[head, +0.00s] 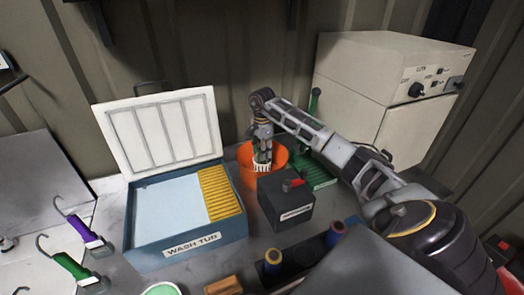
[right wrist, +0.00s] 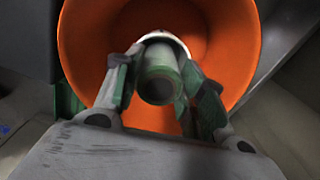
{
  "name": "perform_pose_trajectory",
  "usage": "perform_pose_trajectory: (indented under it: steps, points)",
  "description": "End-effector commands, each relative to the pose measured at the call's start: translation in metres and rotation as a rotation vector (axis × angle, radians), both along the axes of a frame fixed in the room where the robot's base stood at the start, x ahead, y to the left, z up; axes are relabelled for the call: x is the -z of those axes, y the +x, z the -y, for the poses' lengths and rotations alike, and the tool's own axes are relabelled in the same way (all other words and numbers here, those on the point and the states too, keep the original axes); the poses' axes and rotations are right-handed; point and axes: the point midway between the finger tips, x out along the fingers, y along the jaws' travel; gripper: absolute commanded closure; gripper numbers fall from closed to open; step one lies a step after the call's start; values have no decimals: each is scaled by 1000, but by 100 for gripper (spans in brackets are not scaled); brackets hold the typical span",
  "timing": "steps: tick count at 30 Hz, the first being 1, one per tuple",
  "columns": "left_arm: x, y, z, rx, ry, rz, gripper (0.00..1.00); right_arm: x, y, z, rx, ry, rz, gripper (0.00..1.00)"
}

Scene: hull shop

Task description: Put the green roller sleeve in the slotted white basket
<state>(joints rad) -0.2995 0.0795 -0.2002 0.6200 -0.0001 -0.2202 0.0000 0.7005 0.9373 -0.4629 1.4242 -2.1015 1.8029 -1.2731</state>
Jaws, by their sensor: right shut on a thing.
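My right gripper (head: 263,150) reaches down into the orange bucket (head: 281,151) and is shut on the green roller sleeve. In the right wrist view the sleeve (right wrist: 160,72) is a hollow tube seen nearly end-on between the two fingers. The slotted white basket (head: 262,167) shows just below the fingers, inside the orange bucket. Its white rim (right wrist: 168,38) shows behind the sleeve's far end. The sleeve lines up with the basket's mouth, but I cannot tell how far it is inside. My left gripper is not in view.
A dark box with a red lever (head: 286,203) stands close in front of the bucket. The open wash tub (head: 185,246) is to the left. A green tray (head: 321,175) and a cream machine (head: 380,85) are right. Rollers (head: 75,265) lie at left.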

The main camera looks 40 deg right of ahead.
Motion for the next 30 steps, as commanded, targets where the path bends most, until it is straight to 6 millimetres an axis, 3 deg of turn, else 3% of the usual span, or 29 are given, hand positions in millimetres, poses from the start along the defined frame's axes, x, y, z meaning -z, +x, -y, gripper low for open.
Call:
perform_pose_trajectory:
  steps: [1,6,20,30]
  points:
    - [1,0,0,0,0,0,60,1,0,0,0,0,0,57]
    - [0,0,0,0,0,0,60,1,0,0,0,0,0,38]
    - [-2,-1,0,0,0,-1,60,-3,0,0,0,1,1,38]
    - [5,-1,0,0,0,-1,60,-28,1,0,0,-1,4,38]
